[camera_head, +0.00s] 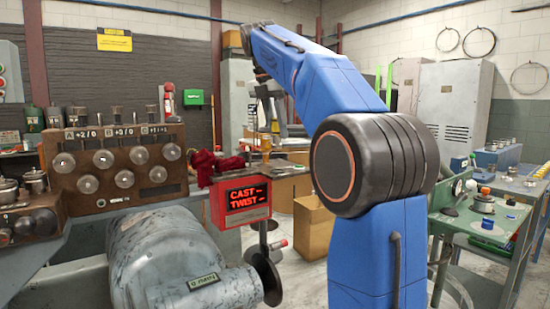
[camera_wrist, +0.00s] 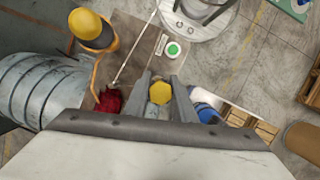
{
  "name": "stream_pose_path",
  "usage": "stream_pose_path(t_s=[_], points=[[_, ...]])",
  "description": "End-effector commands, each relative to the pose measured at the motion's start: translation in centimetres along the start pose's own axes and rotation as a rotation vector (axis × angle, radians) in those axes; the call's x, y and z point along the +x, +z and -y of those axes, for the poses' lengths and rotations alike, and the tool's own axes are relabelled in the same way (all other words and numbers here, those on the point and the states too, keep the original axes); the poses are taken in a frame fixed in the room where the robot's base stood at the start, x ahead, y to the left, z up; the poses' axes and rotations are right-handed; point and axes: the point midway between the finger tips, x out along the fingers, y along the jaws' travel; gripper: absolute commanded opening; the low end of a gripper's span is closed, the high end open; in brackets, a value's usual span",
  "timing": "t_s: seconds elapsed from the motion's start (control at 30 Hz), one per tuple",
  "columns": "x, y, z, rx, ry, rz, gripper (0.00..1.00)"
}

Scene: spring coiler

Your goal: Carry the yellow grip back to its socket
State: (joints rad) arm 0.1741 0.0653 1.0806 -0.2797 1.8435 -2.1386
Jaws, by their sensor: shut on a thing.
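The yellow grip (camera_wrist: 160,92) sits between the two grey fingers of my gripper (camera_wrist: 166,90) in the wrist view, its hexagonal end facing the camera. My gripper is shut on it. In the head view my gripper is small and partly hidden behind my blue arm, with a bit of yellow (camera_head: 275,126) below it, above the work surface by the red display. I cannot make out the grip's socket in either view.
A dark red cloth (camera_head: 213,166) lies beside the red display box (camera_head: 241,201); it also shows in the wrist view (camera_wrist: 108,101). A yellow rounded object (camera_wrist: 91,29) and a green button (camera_wrist: 173,48) are nearby. A cardboard box (camera_head: 313,228) stands behind.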

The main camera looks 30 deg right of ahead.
Motion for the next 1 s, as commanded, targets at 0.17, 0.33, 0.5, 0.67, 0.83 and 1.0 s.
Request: stream_pose_path(t_s=[0.17,0.33,0.5,0.67,0.83,1.0], points=[[2.4,-0.8,0.1,0.0,-0.001,-0.001,0.0],[3.6,-1.1,0.0,0.0,-0.001,0.0,0.0],[5.6,-1.8,0.0,0.001,-0.001,-0.001,0.0],[6.8,-2.1,0.0,0.001,-0.001,-0.001,0.0],[6.8,-2.1,0.0,0.001,0.0,0.0,0.0],[7.0,-2.2,0.0,0.001,0.0,0.0,0.0]])
